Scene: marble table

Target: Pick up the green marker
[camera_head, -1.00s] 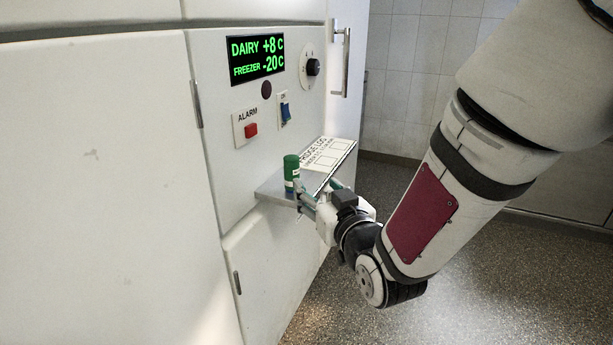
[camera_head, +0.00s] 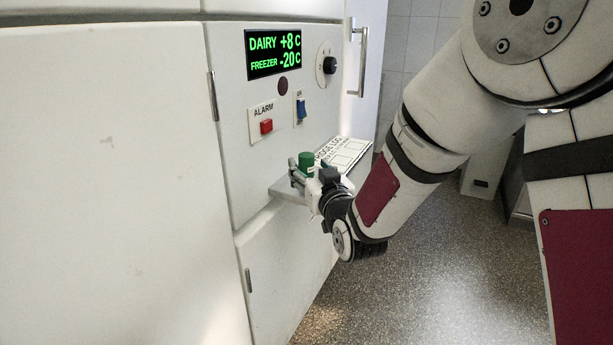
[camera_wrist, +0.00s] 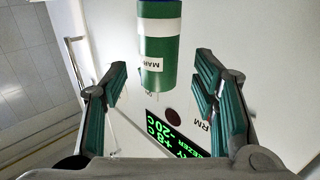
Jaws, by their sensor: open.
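The green marker (camera_head: 306,160) stands upright on a small grey shelf (camera_head: 284,191) on the white fridge front. In the head view its green top shows, and its lower part is hidden behind my gripper (camera_head: 301,174). In the wrist view the marker (camera_wrist: 157,62) is green with a white band and a small label. It lies between the two teal-padded fingers of my open gripper (camera_wrist: 161,76), with a gap on each side. How deep it sits between the fingers I cannot tell.
A fridge log sheet (camera_head: 345,156) lies beside the marker on the right. Above the shelf are a red alarm button (camera_head: 266,126), a blue switch (camera_head: 301,108), a dial (camera_head: 329,66) and a green-lettered display (camera_head: 274,54).

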